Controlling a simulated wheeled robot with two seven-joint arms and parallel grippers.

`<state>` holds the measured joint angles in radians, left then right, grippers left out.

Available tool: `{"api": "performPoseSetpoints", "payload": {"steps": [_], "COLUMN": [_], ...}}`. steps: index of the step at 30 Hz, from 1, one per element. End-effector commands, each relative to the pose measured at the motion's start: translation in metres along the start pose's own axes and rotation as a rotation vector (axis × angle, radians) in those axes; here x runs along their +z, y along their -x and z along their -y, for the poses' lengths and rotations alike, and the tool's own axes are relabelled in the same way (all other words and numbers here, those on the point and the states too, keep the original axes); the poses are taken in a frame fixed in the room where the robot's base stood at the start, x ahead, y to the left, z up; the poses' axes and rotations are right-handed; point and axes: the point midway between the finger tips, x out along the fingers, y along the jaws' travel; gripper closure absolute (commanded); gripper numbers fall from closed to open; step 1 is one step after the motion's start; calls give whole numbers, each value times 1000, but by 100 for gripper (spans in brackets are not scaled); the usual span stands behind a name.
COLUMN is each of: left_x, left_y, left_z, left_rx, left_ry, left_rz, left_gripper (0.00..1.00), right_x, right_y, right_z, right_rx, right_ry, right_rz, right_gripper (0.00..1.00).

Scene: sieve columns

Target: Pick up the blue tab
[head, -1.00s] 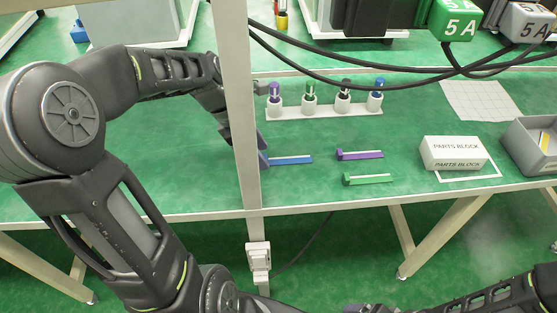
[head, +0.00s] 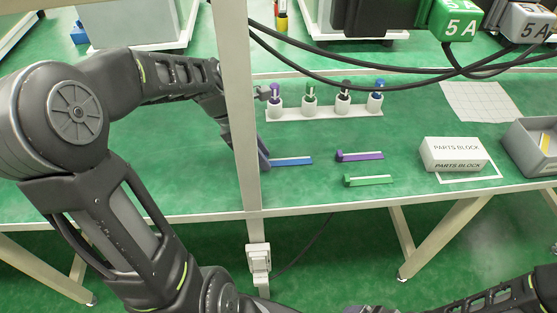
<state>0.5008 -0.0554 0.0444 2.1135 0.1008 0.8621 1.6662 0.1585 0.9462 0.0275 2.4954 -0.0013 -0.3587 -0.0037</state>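The blue tab (head: 291,160) lies flat on the green bench, just right of the white upright post. It is a slim bar with a pale strip along its top. My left gripper (head: 264,158) is at the tab's left end, close to it. The post hides much of this gripper, so I cannot tell whether it touches the tab or how far its fingers are apart. My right arm shows only along the bottom right edge; its gripper is out of view.
The white post (head: 238,110) stands in front of my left wrist. A purple tab (head: 360,156) and a green tab (head: 369,180) lie to the right. Behind is a white rack (head: 325,113) with several capped columns. A parts block (head: 454,155) and grey bin (head: 533,150) stand right.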

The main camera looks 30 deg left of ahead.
Motion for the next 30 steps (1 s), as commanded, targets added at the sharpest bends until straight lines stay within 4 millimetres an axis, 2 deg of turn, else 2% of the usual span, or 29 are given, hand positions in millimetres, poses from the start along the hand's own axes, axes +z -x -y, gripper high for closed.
{"api": "performPoseSetpoints", "payload": {"steps": [1, 9, 23, 26, 30], "left_x": [0, 0, 1, 4, 12], "left_y": [0, 0, 2, 8, 28], "left_z": [0, 0, 0, -1, -1], "left_rx": [0, 0, 0, 2, 4], "left_ry": [0, 0, 0, -1, -2], "left_rz": [0, 0, 0, 1, 1], "left_gripper": [78, 100, 100, 100, 100], "right_x": [0, 0, 0, 0, 0], "right_y": [0, 0, 0, 2, 6], "right_z": [0, 0, 0, 1, 2], "right_rx": [0, 0, 0, 0, 0], "right_ry": [0, 0, 0, 0, 0], "right_rz": [0, 0, 0, 0, 0], "right_gripper": [7, 7, 7, 7, 7]}}
